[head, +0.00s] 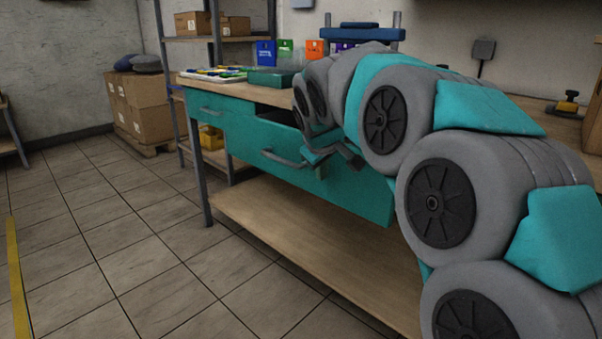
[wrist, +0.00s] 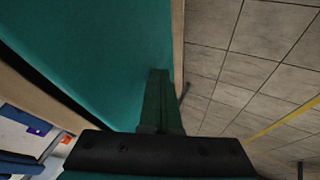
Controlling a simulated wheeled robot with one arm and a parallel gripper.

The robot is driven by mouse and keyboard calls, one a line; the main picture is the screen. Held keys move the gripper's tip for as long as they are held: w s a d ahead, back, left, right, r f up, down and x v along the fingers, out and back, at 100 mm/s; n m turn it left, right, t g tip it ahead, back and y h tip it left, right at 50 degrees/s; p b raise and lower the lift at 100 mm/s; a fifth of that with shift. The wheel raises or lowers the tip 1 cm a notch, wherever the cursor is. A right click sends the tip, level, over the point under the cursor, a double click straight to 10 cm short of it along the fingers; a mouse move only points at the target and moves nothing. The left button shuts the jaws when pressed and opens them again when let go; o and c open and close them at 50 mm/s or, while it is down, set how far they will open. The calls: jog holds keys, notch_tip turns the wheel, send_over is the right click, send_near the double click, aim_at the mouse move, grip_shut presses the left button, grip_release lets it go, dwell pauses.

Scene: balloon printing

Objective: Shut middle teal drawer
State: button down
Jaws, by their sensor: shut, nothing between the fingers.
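The middle teal drawer (head: 345,190) is in the bench front in the head view. It stands out from the bench, with a dark gap showing above its front under the tabletop. Its grey handle (head: 283,159) is left of my gripper (head: 325,160). My gripper is shut and empty, close to the drawer front. In the wrist view, my gripper's fingers (wrist: 158,100) are together over a broad teal panel (wrist: 95,55), which looks like the drawer front. I cannot tell whether they touch it. My arm hides the drawer's right part and the bench behind it.
The left teal drawer (head: 220,112) looks flush. A teal tray (head: 272,78) and a white board with coloured pieces (head: 212,74) lie on the tabletop. A wooden lower shelf (head: 310,250) runs beneath. The tiled floor (head: 110,220) in front is clear.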

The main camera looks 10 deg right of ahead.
jog(key=w+d+p, duration=0.1)
jog(key=w+d, duration=0.1)
jog(key=d, duration=0.1)
jog(key=w+d+p, duration=0.1)
jog(key=w+d, duration=0.1)
jog(key=d, duration=0.1)
jog(key=w+d+p, duration=0.1)
jog(key=w+d, duration=0.2)
jog(key=d, duration=0.1)
jog(key=shift+w+p, duration=0.1)
jog(key=shift+p, duration=0.2)
jog(key=shift+w+d+r, duration=0.1)
jog(key=shift+w+d, duration=0.25)
jog(key=shift+d, duration=0.05)
